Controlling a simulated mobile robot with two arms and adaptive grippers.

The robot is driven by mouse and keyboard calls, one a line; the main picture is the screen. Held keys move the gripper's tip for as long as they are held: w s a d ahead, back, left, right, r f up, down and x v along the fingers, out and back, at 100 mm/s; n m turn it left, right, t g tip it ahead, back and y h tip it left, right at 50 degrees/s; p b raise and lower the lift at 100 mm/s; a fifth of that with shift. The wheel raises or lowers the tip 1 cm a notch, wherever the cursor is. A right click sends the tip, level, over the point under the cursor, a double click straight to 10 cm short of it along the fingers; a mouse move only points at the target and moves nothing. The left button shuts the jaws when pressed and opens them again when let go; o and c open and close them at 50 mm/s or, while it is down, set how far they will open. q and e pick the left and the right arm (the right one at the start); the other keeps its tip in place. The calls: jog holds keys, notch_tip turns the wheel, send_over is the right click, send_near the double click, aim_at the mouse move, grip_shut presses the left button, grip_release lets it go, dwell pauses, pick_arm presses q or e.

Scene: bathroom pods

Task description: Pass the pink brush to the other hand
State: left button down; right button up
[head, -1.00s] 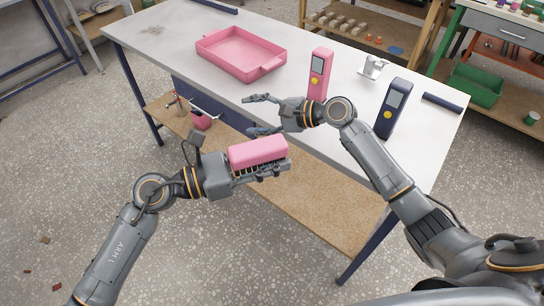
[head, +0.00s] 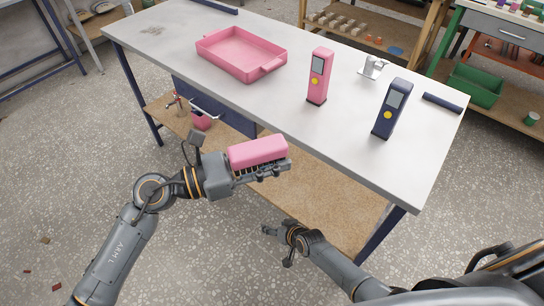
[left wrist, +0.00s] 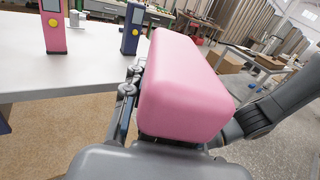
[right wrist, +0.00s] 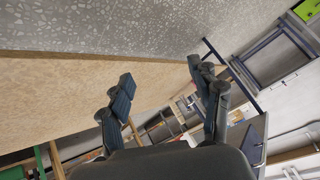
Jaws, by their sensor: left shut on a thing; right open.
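The pink brush (head: 258,151) is a pink block with dark bristles below it. My left gripper (head: 270,170) is shut on it and holds it in front of the table's near edge, above the lower shelf. The brush also fills the middle of the left wrist view (left wrist: 187,85). My right gripper (head: 277,230) is lower and to the right of the brush, apart from it. In the right wrist view its fingers (right wrist: 168,100) are spread with nothing between them.
The white table (head: 230,95) holds a pink tray (head: 222,62), a pink handheld device (head: 319,77), a dark blue device (head: 391,108), a small white dispenser (head: 372,67) and dark bars. A brown lower shelf (head: 300,190) lies below. The tabletop's near right is clear.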

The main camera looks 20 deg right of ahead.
jog(key=s+d+f+n+g+h, duration=0.1)
jog(key=s+f, duration=0.4)
jog(key=s, duration=0.8)
jog(key=s+d+f+n+g+h, duration=0.1)
jog(key=s+d+f+g, duration=0.2)
jog(key=s, duration=1.1)
jog(key=s+d+f+n+g+h, duration=0.1)
jog(key=s+d+f+g, duration=0.2)
jog(key=s+f, duration=0.6)
jog(key=s+d, duration=0.1)
jog(key=s, duration=0.3)
jog(key=shift+s+d+f+n, duration=0.15)
jog(key=shift+d+f+n, duration=0.1)
jog(key=shift+n, duration=0.15)
